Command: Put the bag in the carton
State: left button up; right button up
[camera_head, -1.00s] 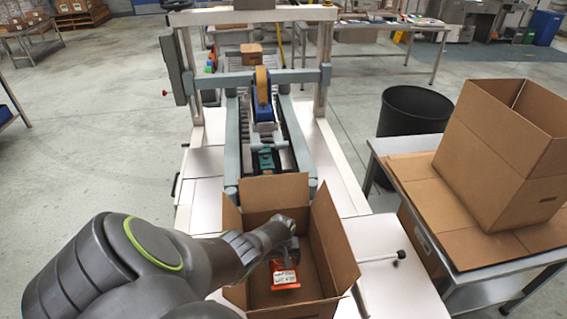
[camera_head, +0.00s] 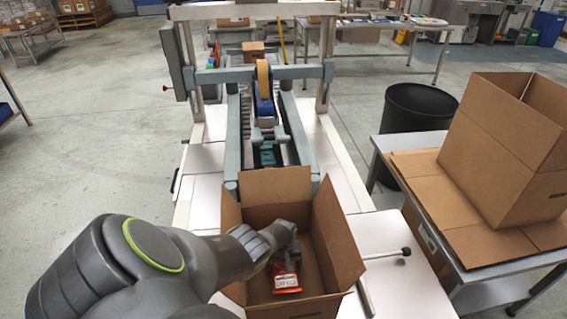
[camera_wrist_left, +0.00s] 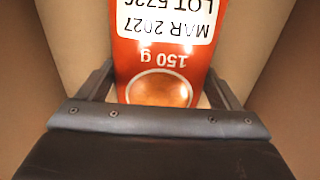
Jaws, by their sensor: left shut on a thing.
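The open carton (camera_head: 338,240) stands on the white bench at the front of the taping machine, its flaps up. My left gripper (camera_head: 284,262) reaches down inside the carton and is shut on the orange bag (camera_head: 286,282), which has a white label. In the left wrist view the bag (camera_wrist_left: 160,60) sits between the two fingers of my left gripper (camera_wrist_left: 160,95), with the carton's brown walls around it. I cannot tell whether the bag touches the carton floor. My right gripper is not in view.
A second open carton (camera_head: 505,150) stands on a side table (camera_head: 400,143) at the right. A black bin (camera_head: 415,118) is behind that table. A black-knobbed rod (camera_head: 405,252) lies right of the carton. The taping machine (camera_head: 265,100) rises behind.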

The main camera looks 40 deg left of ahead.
pick_arm(q)
jog(key=o, duration=0.9)
jog(key=shift+o, duration=0.3)
jog(key=shift+f, duration=0.1)
notch_tip(320, 180, up, 10)
jog(key=p, duration=0.8)
jog(key=shift+f, duration=0.2)
notch_tip(320, 180, up, 3)
jog(key=shift+f+p, duration=0.1)
jog(key=shift+p, duration=0.4)
jog(key=shift+a, duration=0.15)
